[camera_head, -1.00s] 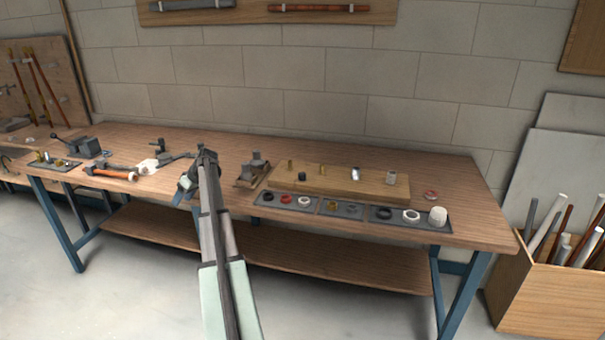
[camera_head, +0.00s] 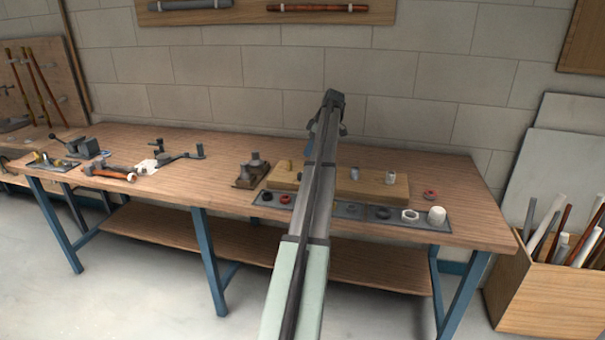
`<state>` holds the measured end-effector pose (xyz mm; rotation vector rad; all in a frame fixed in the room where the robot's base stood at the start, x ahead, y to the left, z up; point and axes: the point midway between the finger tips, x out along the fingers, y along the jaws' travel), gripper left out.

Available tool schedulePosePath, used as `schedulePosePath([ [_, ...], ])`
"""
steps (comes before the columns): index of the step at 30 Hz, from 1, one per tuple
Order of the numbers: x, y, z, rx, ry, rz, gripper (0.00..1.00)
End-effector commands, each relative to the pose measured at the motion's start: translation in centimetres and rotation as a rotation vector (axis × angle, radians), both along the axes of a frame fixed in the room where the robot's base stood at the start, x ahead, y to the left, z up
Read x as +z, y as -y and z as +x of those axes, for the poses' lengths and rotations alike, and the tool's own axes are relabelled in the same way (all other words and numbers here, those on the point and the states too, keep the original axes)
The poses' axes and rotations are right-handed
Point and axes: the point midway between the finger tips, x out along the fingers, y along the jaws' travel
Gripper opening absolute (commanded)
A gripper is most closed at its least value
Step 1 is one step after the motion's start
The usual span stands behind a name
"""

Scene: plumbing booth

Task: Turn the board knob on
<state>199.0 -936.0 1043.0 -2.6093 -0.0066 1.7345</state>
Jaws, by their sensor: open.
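The wooden board (camera_head: 374,187) lies on the workbench and carries several small fittings. I cannot tell which of these is the knob. My gripper (camera_head: 327,128) is raised above the middle of the board, in front of the wall in the picture, apart from the fittings. It is open; my arm hides most of it and part of the board.
A grey tray strip (camera_head: 425,224) with rings and a white cap lies along the board's front. A clamp-like grey fitting (camera_head: 250,172) stands left of the board. Tools and a vise (camera_head: 84,147) lie further left. A box of pipes (camera_head: 548,290) stands right of the bench.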

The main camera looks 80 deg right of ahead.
Motion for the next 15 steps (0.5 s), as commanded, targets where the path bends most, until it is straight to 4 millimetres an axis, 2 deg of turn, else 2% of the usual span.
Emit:
schedulePosePath([
  [3, 0.7, 0.4, -1.6, 0.001, -0.004, -0.008, 0.6],
  [7, 0.1, 0.4, -1.7, 0.003, -0.005, -0.009, 0.6],
  [15, -3.7, 0.3, 0.0, 0.003, -0.005, -0.007, 0.6],
])
